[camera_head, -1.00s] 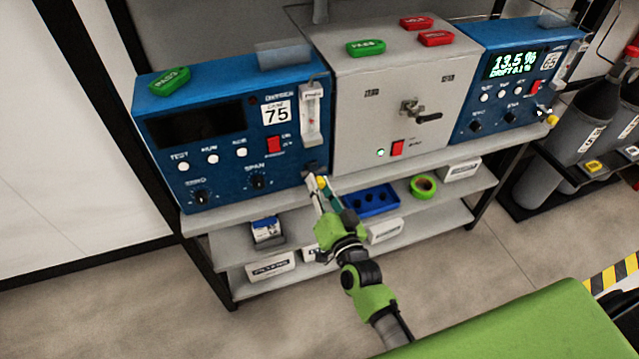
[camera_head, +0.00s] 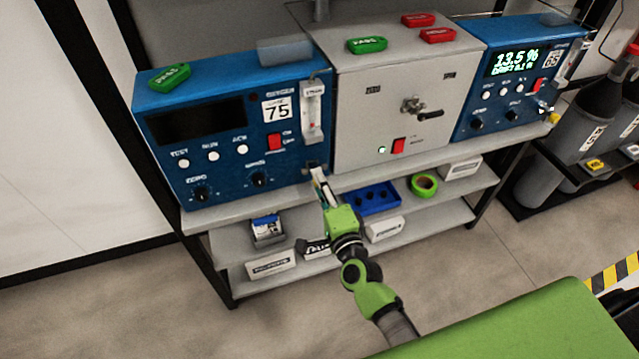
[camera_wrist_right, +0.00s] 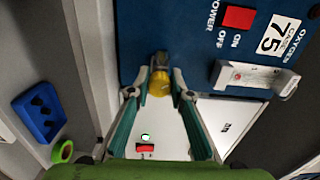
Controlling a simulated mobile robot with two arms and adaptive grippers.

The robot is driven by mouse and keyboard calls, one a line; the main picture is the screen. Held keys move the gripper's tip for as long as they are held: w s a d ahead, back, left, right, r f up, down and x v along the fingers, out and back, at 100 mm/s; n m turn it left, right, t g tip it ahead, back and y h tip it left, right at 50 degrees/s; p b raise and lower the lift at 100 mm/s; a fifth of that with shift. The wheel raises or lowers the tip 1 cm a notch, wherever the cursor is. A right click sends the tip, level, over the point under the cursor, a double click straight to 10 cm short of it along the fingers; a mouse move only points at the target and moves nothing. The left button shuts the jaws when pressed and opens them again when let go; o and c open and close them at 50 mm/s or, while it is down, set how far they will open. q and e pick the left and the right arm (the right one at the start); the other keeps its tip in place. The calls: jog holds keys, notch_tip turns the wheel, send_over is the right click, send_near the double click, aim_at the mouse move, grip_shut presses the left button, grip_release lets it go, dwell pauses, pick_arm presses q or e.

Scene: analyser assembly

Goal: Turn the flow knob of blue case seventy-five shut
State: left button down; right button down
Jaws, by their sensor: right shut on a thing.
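Blue case seventy-five (camera_head: 215,165) stands at the left on the upper shelf, with a dark display, white buttons, black knobs and a red power switch (camera_head: 274,142). Its clear flow tube (camera_head: 313,115) is at its right edge; the tube also shows in the wrist view (camera_wrist_right: 255,78). The yellow flow knob (camera_wrist_right: 159,82) sits at the case's lower edge, between my right gripper's fingertips. My right gripper (camera_head: 318,176) reaches up to the lower right corner of the case and is shut on this knob. In the head view the gripper hides the knob. My left gripper is not in view.
A grey cabinet (camera_head: 365,120) with a handle stands right of the case, and another blue case (camera_head: 500,105) beyond it. Below are a blue tray (camera_head: 372,198), green tape (camera_head: 424,186) and white boxes (camera_head: 270,265). Gas cylinders (camera_head: 585,110) stand at right.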

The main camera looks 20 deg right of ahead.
jog(key=m+b, duration=0.1)
jog(key=m, duration=0.6)
jog(key=shift+d, duration=0.1)
dwell(0.5)
jog(key=c, duration=1.8)
grip_release()
jog(key=s, duration=1.2)
jog(key=shift+d, duration=0.15)
